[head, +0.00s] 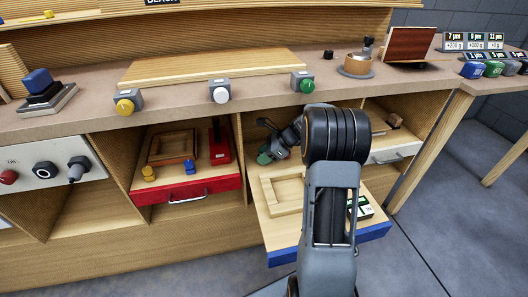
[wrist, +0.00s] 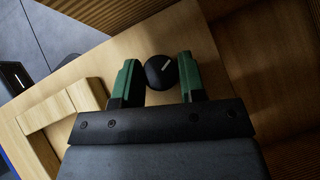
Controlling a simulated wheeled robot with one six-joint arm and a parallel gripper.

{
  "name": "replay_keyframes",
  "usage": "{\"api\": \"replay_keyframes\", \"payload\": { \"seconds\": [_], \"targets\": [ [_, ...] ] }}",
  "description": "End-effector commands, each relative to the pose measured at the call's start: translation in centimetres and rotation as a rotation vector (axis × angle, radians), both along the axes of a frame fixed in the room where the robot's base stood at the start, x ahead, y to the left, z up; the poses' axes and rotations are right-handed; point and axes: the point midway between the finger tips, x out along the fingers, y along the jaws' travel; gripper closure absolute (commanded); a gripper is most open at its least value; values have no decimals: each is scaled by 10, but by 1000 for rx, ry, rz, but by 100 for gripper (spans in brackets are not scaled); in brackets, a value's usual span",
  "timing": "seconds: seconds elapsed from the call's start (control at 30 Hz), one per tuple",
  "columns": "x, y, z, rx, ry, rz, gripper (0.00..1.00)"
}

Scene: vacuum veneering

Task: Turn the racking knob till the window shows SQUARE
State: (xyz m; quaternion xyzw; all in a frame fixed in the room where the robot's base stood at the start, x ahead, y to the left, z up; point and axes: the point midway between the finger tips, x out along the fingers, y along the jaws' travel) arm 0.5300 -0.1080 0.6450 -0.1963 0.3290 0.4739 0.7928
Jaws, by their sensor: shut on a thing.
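My gripper (wrist: 157,66) has two green fingers, one on each side of a round black knob (wrist: 161,73) with a short white mark on its face. The fingers are shut on the knob. In the head view my gripper (head: 270,150) reaches into the open bay under the bench, at the back of the pulled-out tray. My arm hides part of this area. I cannot make out a window or the word SQUARE in either view.
The tray has a blue front edge (head: 290,256) and carries a wooden frame (head: 268,197), which also shows in the wrist view (wrist: 35,119). A green and white item (head: 363,208) lies right of my arm. A red drawer (head: 190,190) stands open to the left.

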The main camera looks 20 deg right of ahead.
Motion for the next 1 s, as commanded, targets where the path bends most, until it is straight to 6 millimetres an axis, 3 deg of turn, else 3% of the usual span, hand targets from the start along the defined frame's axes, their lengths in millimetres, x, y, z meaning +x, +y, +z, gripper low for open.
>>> {"api": "replay_keyframes", "payload": {
  "seconds": [0.17,0.2,0.4,0.77,1.0],
  "targets": [
    [0,0,0,1,-1,-1,86],
    [0,0,0,1,-1,-1,59],
    [0,0,0,1,0,-1,39],
    [0,0,-2,-1,-1,-21,39],
    [-1,1,-7,-2,-4,-151,39]
  ]
}}
